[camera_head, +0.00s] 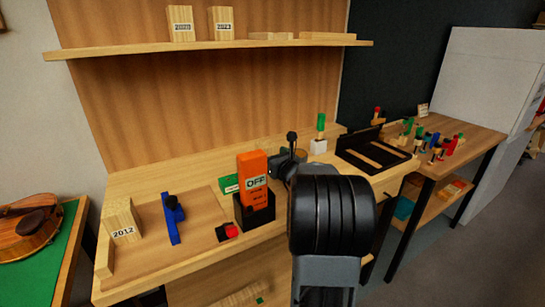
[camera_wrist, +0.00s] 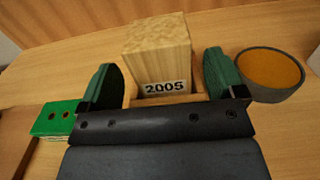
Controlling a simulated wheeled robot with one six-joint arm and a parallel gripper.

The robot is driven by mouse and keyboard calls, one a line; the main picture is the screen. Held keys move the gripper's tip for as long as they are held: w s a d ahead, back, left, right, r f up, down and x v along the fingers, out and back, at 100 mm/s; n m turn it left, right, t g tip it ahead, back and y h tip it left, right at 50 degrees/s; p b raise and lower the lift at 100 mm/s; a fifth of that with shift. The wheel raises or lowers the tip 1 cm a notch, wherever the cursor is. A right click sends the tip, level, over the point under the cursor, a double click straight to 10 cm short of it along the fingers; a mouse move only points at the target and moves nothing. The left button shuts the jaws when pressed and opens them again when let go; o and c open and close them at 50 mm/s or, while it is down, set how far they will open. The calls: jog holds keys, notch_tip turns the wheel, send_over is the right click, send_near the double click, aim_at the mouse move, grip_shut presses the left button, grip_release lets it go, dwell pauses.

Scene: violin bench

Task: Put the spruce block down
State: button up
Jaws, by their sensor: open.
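The spruce block (camera_wrist: 157,52), pale wood with a label reading 2005, stands upright in the wrist view. Its base sits in a low wooden holder (camera_wrist: 133,98). My gripper (camera_wrist: 159,68) is open, with one green-padded finger on each side of the block. A narrow gap shows between the right finger and the block; at the left finger I cannot tell whether they touch. In the head view my arm hides the block and my fingers.
A round tin with an amber top (camera_wrist: 271,73) stands close right of my gripper. A green box (camera_wrist: 53,118) lies to the left.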

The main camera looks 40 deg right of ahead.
jog(key=shift+r, duration=0.25)
jog(key=s, duration=0.4)
jog(key=s+a, duration=0.1)
jog(key=s, duration=0.7)
jog(key=shift+a+f+p, duration=0.15)
jog(key=shift+a+p, duration=0.15)
jog(key=shift+p, duration=0.1)
